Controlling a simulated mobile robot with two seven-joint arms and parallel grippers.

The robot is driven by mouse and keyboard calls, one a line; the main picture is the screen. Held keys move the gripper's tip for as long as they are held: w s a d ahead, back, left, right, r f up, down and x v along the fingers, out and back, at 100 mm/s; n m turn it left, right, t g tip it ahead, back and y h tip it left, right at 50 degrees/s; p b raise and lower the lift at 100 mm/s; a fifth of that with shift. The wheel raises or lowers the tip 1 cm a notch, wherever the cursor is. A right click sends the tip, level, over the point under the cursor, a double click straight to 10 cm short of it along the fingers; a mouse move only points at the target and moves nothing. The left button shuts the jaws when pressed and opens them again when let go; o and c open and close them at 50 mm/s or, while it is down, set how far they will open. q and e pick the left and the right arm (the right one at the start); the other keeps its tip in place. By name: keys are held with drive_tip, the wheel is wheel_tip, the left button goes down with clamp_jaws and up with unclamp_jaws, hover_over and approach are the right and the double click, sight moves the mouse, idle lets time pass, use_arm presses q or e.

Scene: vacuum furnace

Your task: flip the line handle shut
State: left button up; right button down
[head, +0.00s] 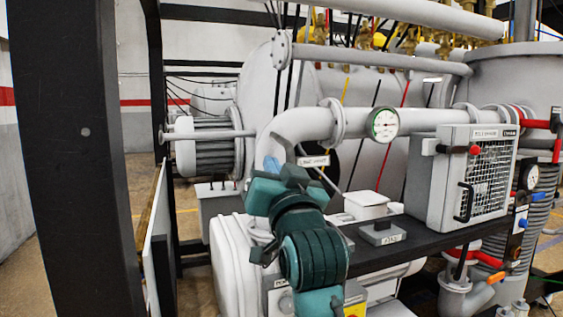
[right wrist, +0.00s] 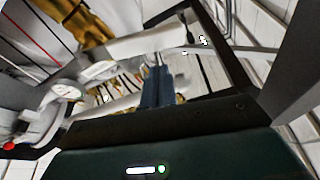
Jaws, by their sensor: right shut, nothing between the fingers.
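My right gripper (head: 271,164) is in front of the thick grey pipe (head: 302,124), left of the middle in the head view. Its blue fingers are together, with nothing between them; they also show in the right wrist view (right wrist: 157,86). A small labelled plate (head: 313,161) sits just right of the fingers. I cannot tell for sure which part is the line handle. A grey lever-like piece (head: 283,143) shows right beside the fingertips; whether they touch is unclear. Its lower part is hidden behind my gripper. My left gripper is not in view.
A grey box with a mesh front (head: 462,180) stands on a black shelf (head: 445,238) to the right. A round gauge (head: 384,125) is on the pipe. Red handles (head: 535,124) are at the far right. A black post (head: 75,150) stands at left.

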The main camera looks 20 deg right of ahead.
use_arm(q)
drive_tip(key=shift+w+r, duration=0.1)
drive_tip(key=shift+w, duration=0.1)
use_arm(e)
drive_tip(key=shift+s+a+f, duration=0.1)
drive_tip(key=shift+a+f, duration=0.05)
drive_tip(key=shift+f, duration=0.35)
drive_tip(key=shift+a+f, duration=0.15)
drive_tip(key=shift+f, duration=0.3)
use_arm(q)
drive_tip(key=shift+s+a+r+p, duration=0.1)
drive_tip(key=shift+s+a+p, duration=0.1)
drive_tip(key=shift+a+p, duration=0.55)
use_arm(e)
drive_tip(key=n, duration=0.1)
drive_tip(key=f+n+y, duration=0.1)
drive_tip(key=n, duration=0.1)
drive_tip(key=f+n+y, duration=0.1)
drive_tip(key=shift+a+n, duration=0.35)
drive_tip(key=shift+n, duration=0.05)
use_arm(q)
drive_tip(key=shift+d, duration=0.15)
